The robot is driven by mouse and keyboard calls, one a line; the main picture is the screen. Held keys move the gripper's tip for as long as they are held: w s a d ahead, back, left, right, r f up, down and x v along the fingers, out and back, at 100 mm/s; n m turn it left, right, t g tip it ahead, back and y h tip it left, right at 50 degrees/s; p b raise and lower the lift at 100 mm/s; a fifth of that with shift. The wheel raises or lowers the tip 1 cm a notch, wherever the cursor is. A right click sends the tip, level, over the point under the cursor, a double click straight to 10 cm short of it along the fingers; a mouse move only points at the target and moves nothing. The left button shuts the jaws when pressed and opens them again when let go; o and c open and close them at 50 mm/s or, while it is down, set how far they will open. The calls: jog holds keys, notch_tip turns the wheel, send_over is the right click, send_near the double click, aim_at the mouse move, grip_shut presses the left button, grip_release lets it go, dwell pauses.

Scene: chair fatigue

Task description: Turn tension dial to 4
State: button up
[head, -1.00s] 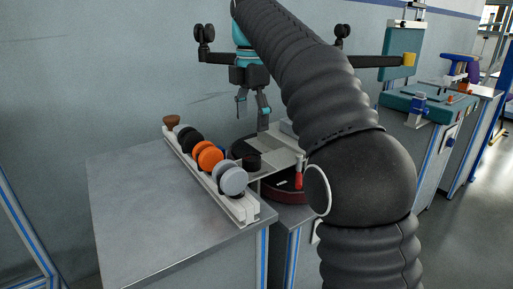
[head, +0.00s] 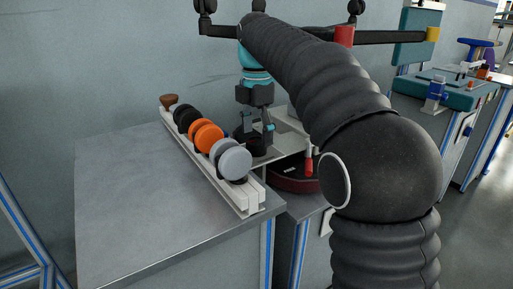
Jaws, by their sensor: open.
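A black round knob (head: 259,149), probably the tension dial, sits on the grey plate beside the caster rack. Its numbers are too small to read. My gripper (head: 257,134) is pointed down with its fingers apart, directly over the knob in the picture. The fingertips overlap the knob's upper part, and I cannot tell whether they touch it. Nothing is seen held between the fingers.
A white rack (head: 237,196) holds grey, orange and black wheels, with a brown knob (head: 168,100) at its far end. A red-handled lever (head: 308,157) stands right of the dial, above a dark red round base (head: 292,181). The grey tabletop (head: 130,190) at left is bare.

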jog(key=shift+f+b, duration=0.3)
jog(key=shift+f, duration=1)
jog(key=c, duration=1.2)
jog(key=shift+o, duration=0.2)
